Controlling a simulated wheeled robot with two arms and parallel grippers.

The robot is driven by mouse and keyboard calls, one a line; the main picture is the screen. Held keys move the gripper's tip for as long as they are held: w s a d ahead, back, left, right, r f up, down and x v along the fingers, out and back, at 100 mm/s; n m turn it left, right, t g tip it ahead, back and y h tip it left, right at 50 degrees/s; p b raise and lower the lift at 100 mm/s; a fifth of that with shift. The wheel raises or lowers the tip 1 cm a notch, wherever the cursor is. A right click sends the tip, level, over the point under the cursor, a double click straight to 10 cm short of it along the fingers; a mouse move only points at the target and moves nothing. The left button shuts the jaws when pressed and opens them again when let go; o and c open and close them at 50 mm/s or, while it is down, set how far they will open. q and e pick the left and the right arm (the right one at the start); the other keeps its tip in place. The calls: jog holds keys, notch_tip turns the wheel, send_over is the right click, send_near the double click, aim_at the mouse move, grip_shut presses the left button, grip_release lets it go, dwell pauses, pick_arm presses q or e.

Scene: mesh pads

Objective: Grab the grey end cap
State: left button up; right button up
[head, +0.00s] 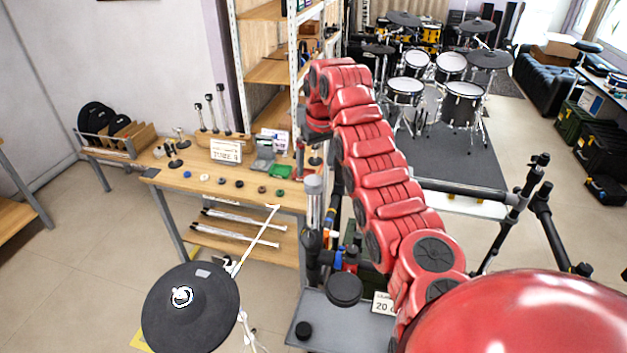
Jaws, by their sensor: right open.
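A row of several small round caps lies along the front of the wooden workbench (165,178). One dark greyish cap (221,181) sits between a white cap (204,177) and another dark cap (238,183); at this size I cannot be sure which one is the grey end cap. My right arm, red, reaches up and across the middle of the view. Its gripper (315,160) is small and partly hidden behind the arm, near the bench's right end. It is open and apart from the caps. My left gripper is not in view.
A green cap (279,192) and a brown cap (262,189) lie toward the right of the row. A small sign (226,150) and a grey box (263,162) stand behind. A black drum pad (190,308) is in front of the bench. A shelf rack (270,72) stands behind.

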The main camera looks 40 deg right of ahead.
aim_at(313, 180)
jog(key=shift+w+f, duration=0.15)
jog(key=shift+f, duration=0.2)
jog(key=f+p, duration=0.1)
jog(key=p, duration=0.1)
jog(key=f+p, duration=0.1)
jog(key=p, duration=0.1)
jog(key=shift+w+d+f, duration=0.15)
jog(key=shift+w+f, duration=0.05)
jog(key=shift+w, duration=0.1)
jog(key=shift+w+f+p, duration=0.25)
jog(key=shift+f+p, duration=0.25)
jog(key=shift+f, duration=0.85)
jog(key=c, duration=1.4)
